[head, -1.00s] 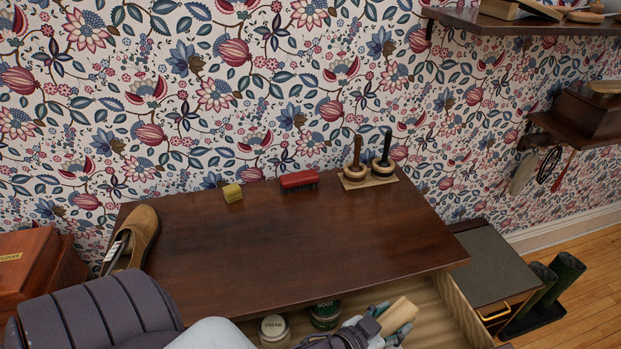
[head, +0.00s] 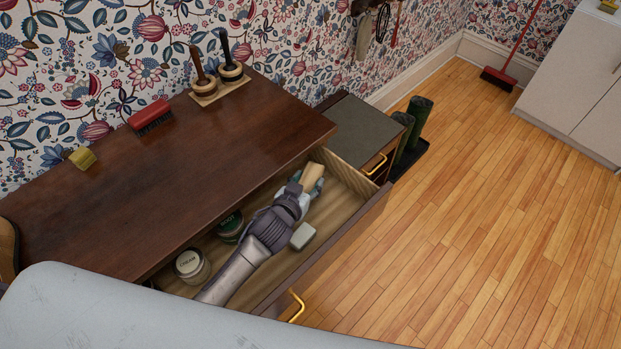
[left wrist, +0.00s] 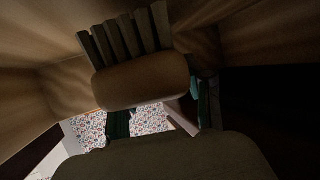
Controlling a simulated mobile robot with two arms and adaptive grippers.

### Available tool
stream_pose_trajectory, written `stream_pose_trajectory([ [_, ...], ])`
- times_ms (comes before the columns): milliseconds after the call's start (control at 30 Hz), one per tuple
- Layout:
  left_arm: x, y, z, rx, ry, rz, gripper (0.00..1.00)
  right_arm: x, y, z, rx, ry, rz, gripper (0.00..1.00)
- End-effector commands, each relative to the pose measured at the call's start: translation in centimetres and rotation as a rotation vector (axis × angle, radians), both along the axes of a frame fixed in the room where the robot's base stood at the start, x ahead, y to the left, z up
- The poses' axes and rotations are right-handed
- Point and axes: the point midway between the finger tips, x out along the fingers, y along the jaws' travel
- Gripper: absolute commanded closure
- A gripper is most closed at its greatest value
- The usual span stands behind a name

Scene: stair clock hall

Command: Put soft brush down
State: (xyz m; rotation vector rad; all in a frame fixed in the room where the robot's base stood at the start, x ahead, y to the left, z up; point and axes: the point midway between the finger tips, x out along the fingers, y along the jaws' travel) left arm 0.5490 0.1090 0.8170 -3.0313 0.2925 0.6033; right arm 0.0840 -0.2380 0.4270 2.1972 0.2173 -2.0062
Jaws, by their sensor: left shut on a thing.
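The soft brush (head: 313,175) has a pale wooden body and is inside the open drawer (head: 352,184), near its right end. My left gripper (head: 303,190) reaches down into the drawer and is shut on the brush. In the left wrist view the brush's rounded wooden back (left wrist: 142,82) is close to the camera, with a row of grey bristle tufts beyond it. I cannot tell whether the brush touches the drawer floor. My right gripper is not in view.
The drawer also holds a cream jar (head: 191,266), a green-labelled jar (head: 230,226) and a small grey block (head: 302,236) beside my wrist. On the dresser top (head: 190,180) are a red brush (head: 151,117), a yellow block (head: 82,158) and two upright-handled daubers on a stand (head: 219,89).

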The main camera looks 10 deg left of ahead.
Motion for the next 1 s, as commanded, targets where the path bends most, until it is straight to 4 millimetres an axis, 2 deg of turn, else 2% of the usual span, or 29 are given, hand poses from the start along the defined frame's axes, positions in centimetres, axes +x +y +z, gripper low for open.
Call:
stream_pose_trajectory([
  [33, 0.9, -0.2, -0.3, 0.001, -0.001, 0.000, 0.90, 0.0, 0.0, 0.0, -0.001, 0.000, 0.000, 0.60],
  [200, 2.1, -0.4, -1.7, 0.000, 0.000, 0.000, 0.90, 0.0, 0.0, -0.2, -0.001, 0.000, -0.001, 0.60],
  [533, 2.2, -0.5, -2.0, -0.001, -0.001, -0.001, 0.90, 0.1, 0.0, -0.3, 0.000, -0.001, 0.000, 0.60],
  [567, 2.2, -0.5, -2.0, 0.000, 0.000, 0.000, 0.44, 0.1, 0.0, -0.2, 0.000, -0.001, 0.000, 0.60],
  [667, 2.2, -0.5, -1.9, 0.000, 0.000, 0.000, 0.27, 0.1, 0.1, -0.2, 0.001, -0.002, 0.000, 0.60],
  [700, 2.2, -0.4, -1.9, 0.000, 0.000, 0.000, 0.24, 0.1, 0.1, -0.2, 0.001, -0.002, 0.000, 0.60],
  [1000, 2.2, -0.4, -1.7, 0.001, 0.000, -0.001, 0.24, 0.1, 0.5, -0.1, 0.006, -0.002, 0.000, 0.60],
])
